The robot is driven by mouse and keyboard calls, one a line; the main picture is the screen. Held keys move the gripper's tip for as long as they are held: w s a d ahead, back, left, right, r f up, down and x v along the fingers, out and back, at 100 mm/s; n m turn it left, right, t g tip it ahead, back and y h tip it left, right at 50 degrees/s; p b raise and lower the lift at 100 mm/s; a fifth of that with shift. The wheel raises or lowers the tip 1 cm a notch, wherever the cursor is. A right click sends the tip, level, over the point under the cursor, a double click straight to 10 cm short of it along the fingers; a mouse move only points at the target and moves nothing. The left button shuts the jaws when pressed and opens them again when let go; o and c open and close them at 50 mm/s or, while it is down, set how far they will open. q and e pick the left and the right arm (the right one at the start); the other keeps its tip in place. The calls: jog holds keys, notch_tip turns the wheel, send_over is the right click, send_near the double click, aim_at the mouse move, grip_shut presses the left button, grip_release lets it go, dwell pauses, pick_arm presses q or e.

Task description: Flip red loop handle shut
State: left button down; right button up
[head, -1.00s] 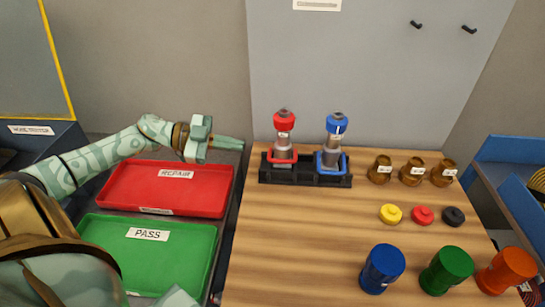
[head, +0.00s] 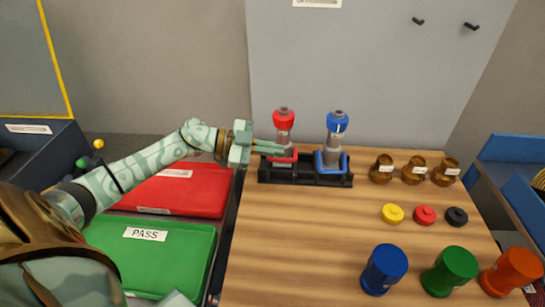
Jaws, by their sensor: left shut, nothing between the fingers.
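The red-topped pump (head: 284,122) stands upright in the left part of a black rack (head: 334,180) at the back of the wooden table. Its red loop handle (head: 284,159) sits low at its front, just above the rack. My left gripper (head: 282,149) is shut and empty, its fingertips in front of the red pump's body just above the loop. I cannot tell whether they touch it. The blue-topped pump (head: 337,122) stands beside it with its blue loop (head: 331,169) low. My right gripper is out of view.
The red tray (head: 195,190) and green PASS tray (head: 190,246) lie left of the table. Several brass parts (head: 414,173), small discs (head: 424,215) and coloured cylinders (head: 449,270) stand to the right. The wood front-left of the rack is clear.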

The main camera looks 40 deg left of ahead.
pick_arm(q)
jog(key=f, duration=0.2)
jog(key=w+a+f+b, duration=0.1)
jog(key=shift+w+f, duration=0.1)
jog(key=shift+f, duration=0.1)
jog(key=shift+s+f+m+t, duration=0.2)
jog(key=shift+f+m+t, duration=0.1)
jog(key=shift+f+m, duration=0.2)
dwell(0.3)
jog(key=f+m, duration=0.1)
jog(key=f+m+b, duration=0.1)
jog(key=f+m+t, duration=0.1)
jog(key=shift+s+d+f, duration=0.1)
jog(key=shift+s+d, duration=0.1)
jog(key=shift+s, duration=0.05)
dwell(0.3)
